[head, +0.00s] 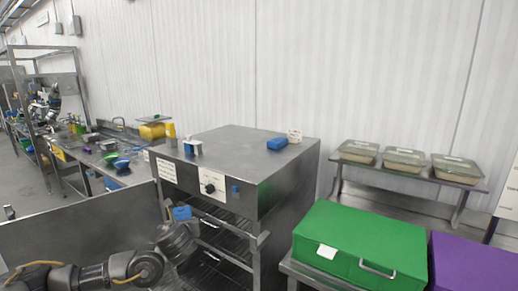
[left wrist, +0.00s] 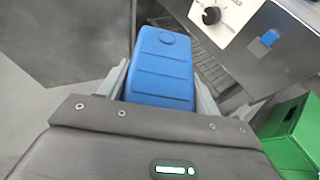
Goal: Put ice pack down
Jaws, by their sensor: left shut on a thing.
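A blue ice pack (left wrist: 162,62) fills the space between the two fingers of my left gripper (left wrist: 160,85) in the left wrist view. The fingers are shut on its sides. In the head view the left arm comes in low from the left, and the held ice pack (head: 182,213) shows at its end, in front of the steel cabinet. Another blue block (head: 277,143) lies on top of the steel cabinet (head: 238,141), near a small white sign. My right gripper is not in view.
The cabinet front has a dark knob (head: 211,188) and open wire racks below. A green box (head: 360,245) and a purple box (head: 470,262) stand at the right. Lidded trays (head: 404,160) sit on a rear shelf. Much of the cabinet top is clear. A steel panel (head: 80,240) stands left.

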